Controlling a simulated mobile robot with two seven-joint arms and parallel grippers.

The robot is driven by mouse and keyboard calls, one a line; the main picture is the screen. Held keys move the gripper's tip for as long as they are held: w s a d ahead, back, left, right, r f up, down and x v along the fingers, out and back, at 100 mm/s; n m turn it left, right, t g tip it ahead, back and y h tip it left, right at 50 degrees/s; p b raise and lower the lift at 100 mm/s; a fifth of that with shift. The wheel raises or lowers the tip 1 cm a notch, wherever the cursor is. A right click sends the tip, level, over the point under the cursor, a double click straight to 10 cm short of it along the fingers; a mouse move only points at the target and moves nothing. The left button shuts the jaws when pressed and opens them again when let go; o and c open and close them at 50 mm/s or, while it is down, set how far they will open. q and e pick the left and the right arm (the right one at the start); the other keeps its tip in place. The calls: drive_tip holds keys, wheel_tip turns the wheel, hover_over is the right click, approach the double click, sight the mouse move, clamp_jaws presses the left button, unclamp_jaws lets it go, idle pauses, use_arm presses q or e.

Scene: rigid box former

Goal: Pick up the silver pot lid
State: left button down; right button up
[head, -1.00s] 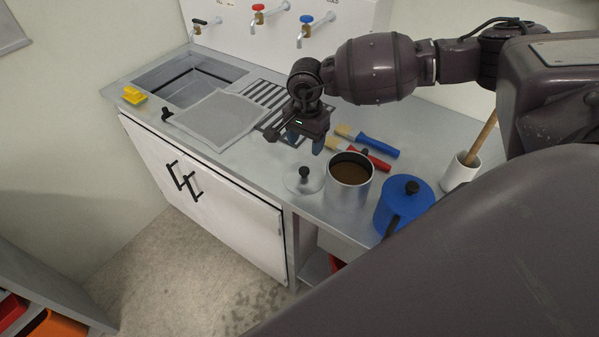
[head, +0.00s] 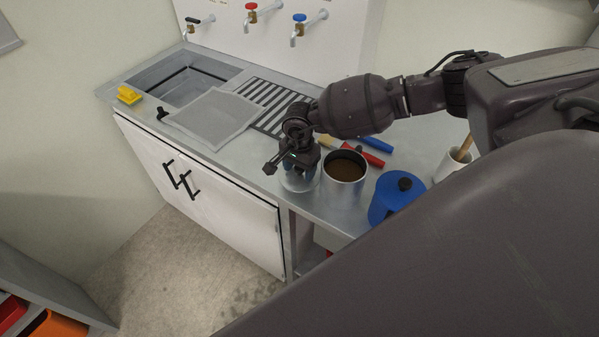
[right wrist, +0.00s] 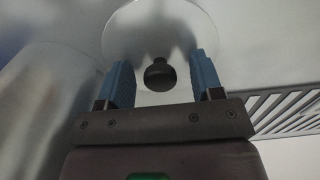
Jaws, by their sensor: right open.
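The silver pot lid (head: 297,184) lies on the metal counter just left of the silver pot (head: 344,172), mostly hidden under my right gripper in the head view. In the right wrist view the lid (right wrist: 160,28) shows as a pale disc with a round black knob (right wrist: 160,75). My right gripper (right wrist: 160,82) is open, with its blue fingers on either side of the knob and apart from it. In the head view the right gripper (head: 300,172) is right over the lid. My left gripper is not in view.
The pot holds brown liquid and stands close beside the gripper. A blue lidded pot (head: 396,198) is further right. Brushes with red (head: 366,157) and blue (head: 376,144) handles lie behind. A grey mat (head: 208,118) and sink (head: 183,80) are left.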

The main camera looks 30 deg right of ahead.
drive_tip(key=c, duration=1)
